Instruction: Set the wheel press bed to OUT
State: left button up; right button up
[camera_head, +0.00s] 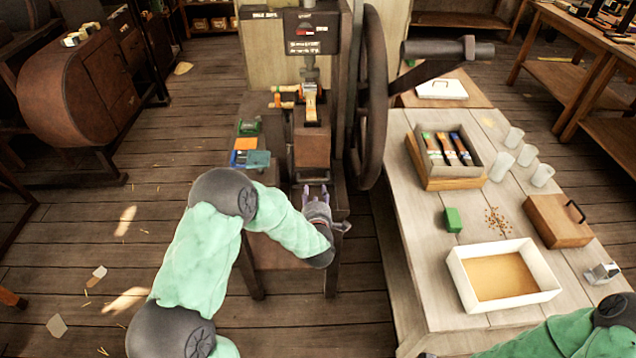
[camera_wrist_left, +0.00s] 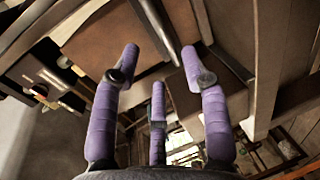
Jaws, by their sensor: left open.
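The wheel press (camera_head: 312,145) stands in the centre of the head view, with a brown block low on its front. Its large dark handwheel (camera_head: 373,100) is on the right side, with a thick crank handle (camera_head: 450,48) sticking out to the right. A dark sign plate (camera_head: 312,45) with a small red mark is at the top; its lettering is too small to read. My left gripper (camera_head: 316,190) is open at the press's lower front, fingers pointing at it. In the left wrist view its purple fingers (camera_wrist_left: 160,58) are spread near a dark bar (camera_wrist_left: 152,22); contact is unclear.
A pale table (camera_head: 412,205) on the right holds an open tool box (camera_head: 472,165), a white tray (camera_head: 455,275), a green block (camera_head: 452,220), several cups and a brown case (camera_head: 558,220). Coloured blocks (camera_head: 250,143) sit left of the press. Floor left is mostly clear.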

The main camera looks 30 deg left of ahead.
aim_at(315, 180)
pick_arm(q)
jog(key=b+x, duration=0.2)
jog(key=x, duration=0.6)
jog(key=shift+w+a+f, duration=0.1)
jog(key=shift+w+a, duration=0.1)
jog(key=shift+w, duration=0.15)
grip_shut()
